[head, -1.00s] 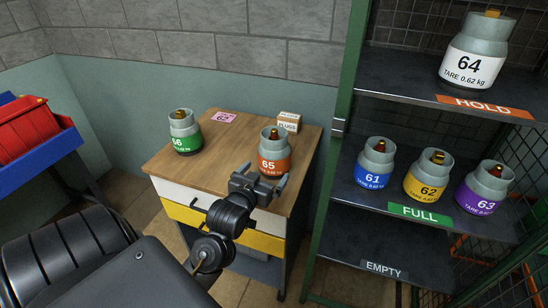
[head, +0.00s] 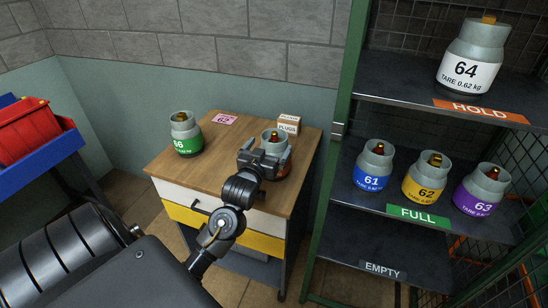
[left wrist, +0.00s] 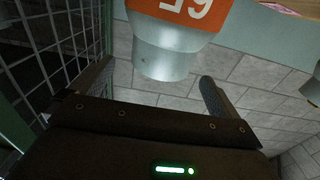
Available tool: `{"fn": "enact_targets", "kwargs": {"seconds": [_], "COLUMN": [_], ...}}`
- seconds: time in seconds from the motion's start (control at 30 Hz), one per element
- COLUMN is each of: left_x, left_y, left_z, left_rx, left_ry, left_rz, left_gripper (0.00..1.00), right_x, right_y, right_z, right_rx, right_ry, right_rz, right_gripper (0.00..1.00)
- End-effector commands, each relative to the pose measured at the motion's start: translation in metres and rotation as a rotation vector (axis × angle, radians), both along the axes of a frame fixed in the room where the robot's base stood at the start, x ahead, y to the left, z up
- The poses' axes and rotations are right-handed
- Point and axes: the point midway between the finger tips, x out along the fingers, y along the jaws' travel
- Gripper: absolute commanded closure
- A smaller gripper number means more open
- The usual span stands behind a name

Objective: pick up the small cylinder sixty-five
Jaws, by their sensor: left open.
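The small cylinder sixty-five (head: 272,136) stands upright on the wooden top of a drawer cabinet, grey with an orange label and a brass valve. In the head view my left gripper (head: 265,151) is in front of it and hides most of its body and label. In the left wrist view the cylinder (left wrist: 163,52) appears upside down, its grey collar ahead of and between the two spread fingers (left wrist: 155,86). The left gripper is open and holds nothing. I cannot tell whether the fingertips reach around the cylinder. My right gripper is not in view.
Green cylinder 66 (head: 185,134) stands left on the cabinet top (head: 222,165). A pink card (head: 225,119) and a plugs box (head: 288,124) lie behind. On the right rack, cylinders 61 (head: 373,165), 62 (head: 424,178) and 63 (head: 482,190) stand below cylinder 64 (head: 470,57).

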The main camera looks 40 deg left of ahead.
Motion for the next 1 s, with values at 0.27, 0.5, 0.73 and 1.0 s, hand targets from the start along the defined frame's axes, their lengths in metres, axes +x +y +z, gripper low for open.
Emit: {"fn": "enact_targets", "kwargs": {"seconds": [0.27,0.5,0.73,1.0], "left_x": [0.035,0.040,0.040,0.040], "left_y": [0.015,0.017,0.016,0.017], "left_z": [0.001,-0.001,-0.001,-0.001], "left_rx": [0.002,0.001,0.001,0.001], "left_ry": [0.001,0.000,0.000,0.001], "left_rz": [0.001,0.000,0.000,0.000], "left_gripper": [0.00,0.00,0.22,0.58], "right_x": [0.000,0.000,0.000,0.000], "right_y": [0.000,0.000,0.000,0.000], "right_z": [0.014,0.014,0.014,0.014], "right_rx": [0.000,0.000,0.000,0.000], "right_ry": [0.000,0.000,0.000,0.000], "right_rz": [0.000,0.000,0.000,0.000], "right_gripper": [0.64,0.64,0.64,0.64]}}
